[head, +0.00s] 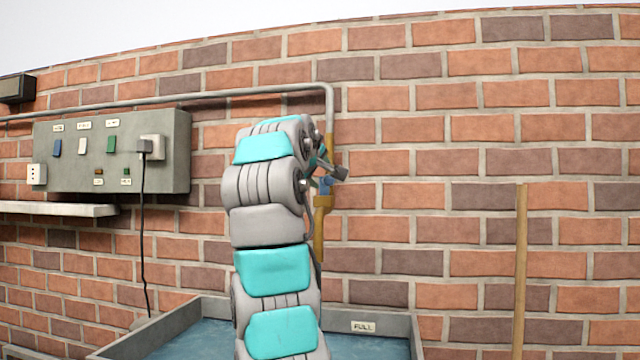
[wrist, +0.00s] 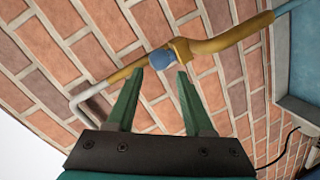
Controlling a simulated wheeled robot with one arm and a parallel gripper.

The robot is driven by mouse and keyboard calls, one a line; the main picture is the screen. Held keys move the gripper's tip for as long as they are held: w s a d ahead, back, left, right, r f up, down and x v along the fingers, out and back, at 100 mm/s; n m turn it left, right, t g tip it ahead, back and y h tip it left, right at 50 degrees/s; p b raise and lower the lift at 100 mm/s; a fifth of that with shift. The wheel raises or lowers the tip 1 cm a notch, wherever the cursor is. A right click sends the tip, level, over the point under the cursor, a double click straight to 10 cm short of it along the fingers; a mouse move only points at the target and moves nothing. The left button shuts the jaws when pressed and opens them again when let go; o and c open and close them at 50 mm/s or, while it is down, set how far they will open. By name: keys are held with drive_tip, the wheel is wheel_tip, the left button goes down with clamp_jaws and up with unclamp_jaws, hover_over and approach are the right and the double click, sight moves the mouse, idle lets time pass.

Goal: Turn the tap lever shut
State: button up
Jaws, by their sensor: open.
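The brass tap (head: 319,222) is on the brick wall at the end of a grey pipe, partly hidden behind my arm in the head view. In the wrist view the tap (wrist: 215,43) runs across the picture, with a blue part (wrist: 153,62) at its middle, apparently the lever. A pale blue streak (wrist: 291,5) continues from the spout's end. My gripper (wrist: 160,74) is open and empty, with its green fingertips just below the blue part, one to each side. Contact cannot be told. In the head view my gripper (head: 335,171) is mostly hidden at the tap.
A grey basin (head: 408,324) of blue water stands below, with a label (head: 363,327) reading FULL. A switch panel (head: 180,150) with a plug and hanging cable (head: 143,240) is at left, above a shelf (head: 60,208). A wooden pole (head: 520,275) stands at right.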

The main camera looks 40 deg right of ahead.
drive_tip(key=shift+p+x, duration=1.3)
drive_tip(key=shift+x, duration=2.55)
drive_tip(key=shift+c, duration=0.3)
clamp_jaws()
